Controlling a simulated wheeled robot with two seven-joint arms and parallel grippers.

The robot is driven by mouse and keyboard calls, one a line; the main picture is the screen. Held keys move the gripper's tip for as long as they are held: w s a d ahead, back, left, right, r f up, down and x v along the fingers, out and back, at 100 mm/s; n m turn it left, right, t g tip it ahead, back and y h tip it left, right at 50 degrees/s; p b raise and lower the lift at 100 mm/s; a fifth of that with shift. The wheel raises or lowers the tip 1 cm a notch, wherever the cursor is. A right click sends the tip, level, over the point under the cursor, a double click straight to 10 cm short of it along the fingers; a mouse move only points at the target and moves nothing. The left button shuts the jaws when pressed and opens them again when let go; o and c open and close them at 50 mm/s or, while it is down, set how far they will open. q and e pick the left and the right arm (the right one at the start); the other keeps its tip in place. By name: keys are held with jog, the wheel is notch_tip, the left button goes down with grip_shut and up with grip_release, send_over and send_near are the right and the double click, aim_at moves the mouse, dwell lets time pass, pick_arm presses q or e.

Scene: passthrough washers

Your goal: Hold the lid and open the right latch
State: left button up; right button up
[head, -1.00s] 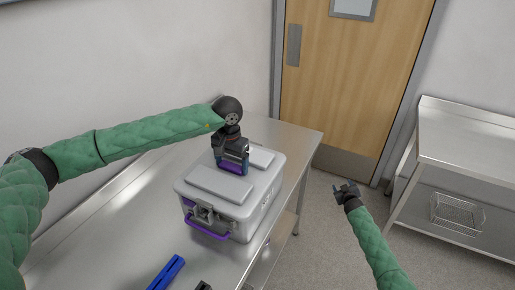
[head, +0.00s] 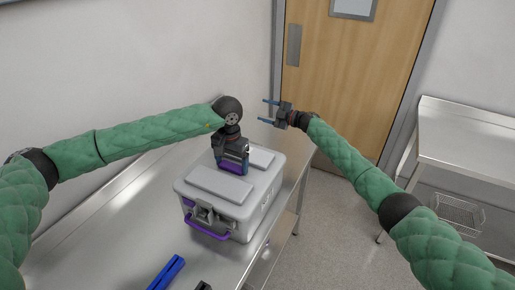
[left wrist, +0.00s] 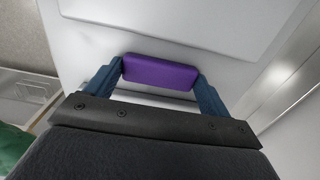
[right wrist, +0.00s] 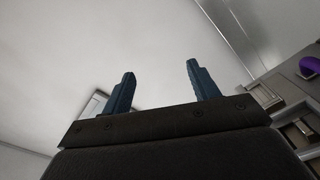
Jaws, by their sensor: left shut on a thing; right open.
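A grey-white case (head: 232,215) stands on the steel table. Its lid (head: 220,184) looks closed and has raised panels and a purple top handle (left wrist: 160,72). My left gripper (head: 232,168) is shut on this handle, one finger at each end. The front face carries a metal latch (head: 205,213) and a purple carrying handle (head: 207,232). My right gripper (head: 265,110) is open and empty in the air, beyond and right of the case, fingers pointing left. In the right wrist view, metal fittings (right wrist: 299,132) and a purple part (right wrist: 309,66) show at the right edge, apart from the fingers.
The steel table (head: 110,225) has a blue object (head: 166,273) and a small dark object (head: 203,286) near its front. A wall runs along the left. A wooden door (head: 335,85) is behind, and a second steel table (head: 465,135) stands at right.

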jog(key=s+a+n+g+h, duration=0.5)
jog(key=s+a+n+g, duration=0.1)
jog(key=s+a+g, duration=0.25)
jog(key=s+d+r+n+g+h, duration=0.1)
jog(key=s+d+r+g+h, duration=0.15)
jog(key=d+h, duration=0.65)
jog(key=shift+h, duration=0.6)
jog(key=x, duration=0.3)
jog(key=a+x, duration=0.1)
jog(key=x, duration=0.7)
jog(key=shift+w+a+f, duration=0.15)
jog(key=shift+w+a, duration=0.05)
jog(key=shift+a, duration=0.05)
jog(key=c, duration=1.1)
